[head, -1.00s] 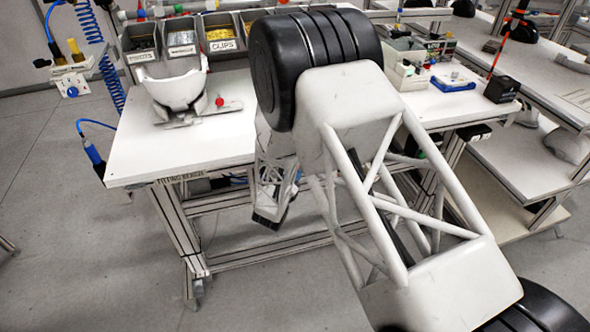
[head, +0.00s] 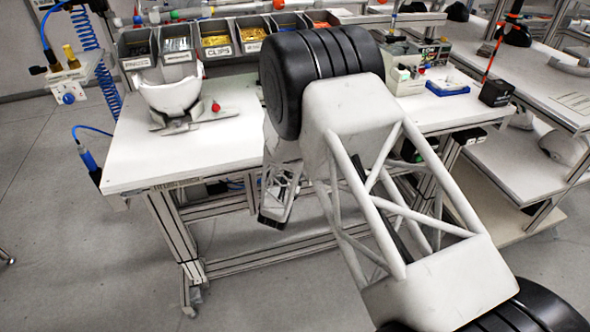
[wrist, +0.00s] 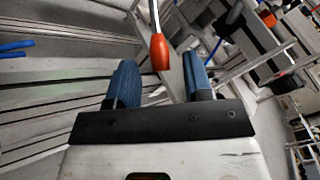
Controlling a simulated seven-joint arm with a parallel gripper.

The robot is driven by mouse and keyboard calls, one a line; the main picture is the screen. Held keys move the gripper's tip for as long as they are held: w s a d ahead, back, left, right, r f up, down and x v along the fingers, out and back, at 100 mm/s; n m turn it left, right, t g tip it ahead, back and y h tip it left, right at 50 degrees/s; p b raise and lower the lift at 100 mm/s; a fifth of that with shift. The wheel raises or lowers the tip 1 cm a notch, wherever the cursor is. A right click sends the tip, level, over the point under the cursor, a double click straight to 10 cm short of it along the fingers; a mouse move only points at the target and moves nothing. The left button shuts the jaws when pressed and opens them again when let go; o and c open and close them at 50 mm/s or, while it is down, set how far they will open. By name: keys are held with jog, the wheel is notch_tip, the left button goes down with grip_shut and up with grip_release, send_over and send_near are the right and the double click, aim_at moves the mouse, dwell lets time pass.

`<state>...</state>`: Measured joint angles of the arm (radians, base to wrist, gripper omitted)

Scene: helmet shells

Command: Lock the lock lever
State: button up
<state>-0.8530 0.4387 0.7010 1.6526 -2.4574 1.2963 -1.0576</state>
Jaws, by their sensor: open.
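A lever with an orange-red grip (wrist: 160,52) on a thin grey rod shows in the wrist view, at the top middle. Its lower end appears between the blue fingertips, with a gap on each side. My gripper (wrist: 159,62) is open and empty. In the head view my gripper (head: 273,217) hangs low in front of the bench's front edge, pointing down. I cannot make out this lever in the head view; my arm covers part of the bench there.
The white fitting bench (head: 215,140) carries a white helmet shell (head: 172,95) on a grey fixture with a red knob (head: 215,107). Several parts bins (head: 218,42) line the back. Metal bench frame rails (wrist: 50,100) lie close in the wrist view. Floor in front is clear.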

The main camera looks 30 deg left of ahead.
jog(key=shift+w+a, duration=0.25)
jog(key=shift+w, duration=0.85)
jog(key=shift+w+a, duration=0.2)
jog(key=shift+w, duration=0.85)
grip_shut()
